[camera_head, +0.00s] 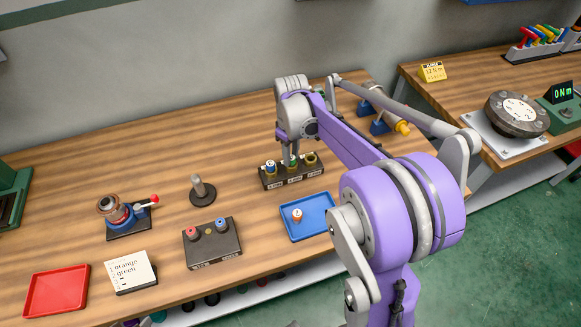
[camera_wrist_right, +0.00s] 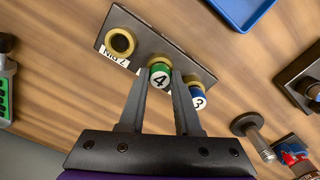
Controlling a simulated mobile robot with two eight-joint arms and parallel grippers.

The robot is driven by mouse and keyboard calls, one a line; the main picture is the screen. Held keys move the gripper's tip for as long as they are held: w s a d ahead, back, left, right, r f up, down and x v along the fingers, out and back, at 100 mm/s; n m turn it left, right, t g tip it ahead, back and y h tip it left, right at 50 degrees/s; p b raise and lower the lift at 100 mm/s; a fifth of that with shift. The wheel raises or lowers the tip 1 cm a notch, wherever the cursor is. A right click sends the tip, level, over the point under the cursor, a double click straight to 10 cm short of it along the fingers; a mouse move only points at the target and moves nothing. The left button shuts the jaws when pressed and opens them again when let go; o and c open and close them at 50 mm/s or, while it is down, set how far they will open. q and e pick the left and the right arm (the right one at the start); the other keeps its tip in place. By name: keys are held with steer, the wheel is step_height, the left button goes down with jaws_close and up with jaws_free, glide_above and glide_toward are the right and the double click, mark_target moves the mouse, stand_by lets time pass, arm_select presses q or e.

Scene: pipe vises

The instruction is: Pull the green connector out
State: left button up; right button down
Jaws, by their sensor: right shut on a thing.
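The green connector (camera_wrist_right: 160,77), marked 4, sits at the middle brass ring of a black socket block (camera_wrist_right: 142,38). My right gripper (camera_wrist_right: 160,88) is shut on it, one finger on each side. In the head view my right gripper (camera_head: 290,158) points down over the same block (camera_head: 294,180) and mostly hides the green connector (camera_head: 293,163). A blue connector (camera_wrist_right: 198,99), marked 3, stands in the block beside it. The ring at the other end (camera_wrist_right: 120,42) is empty. How deep the green connector sits cannot be told. My left gripper is out of view.
A blue tray (camera_head: 318,229) holding an orange connector (camera_head: 297,214) lies in front of the block. Left of it are another black block (camera_head: 212,250) with red and blue pieces, a grey post (camera_head: 198,187), a blue vise (camera_head: 127,224), a note card (camera_head: 131,270) and a red tray (camera_head: 57,291).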

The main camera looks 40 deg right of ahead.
mark_target(292, 158)
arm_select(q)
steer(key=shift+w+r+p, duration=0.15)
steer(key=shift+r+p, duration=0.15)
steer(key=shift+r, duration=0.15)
arm_select(e)
steer(key=shift+r, duration=0.65)
steer(key=shift+r+p, duration=0.9)
steer(key=shift+r, duration=0.95)
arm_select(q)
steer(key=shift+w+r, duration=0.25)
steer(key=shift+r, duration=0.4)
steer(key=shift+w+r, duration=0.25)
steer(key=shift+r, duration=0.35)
arm_select(e)
steer(key=shift+s, duration=0.1)
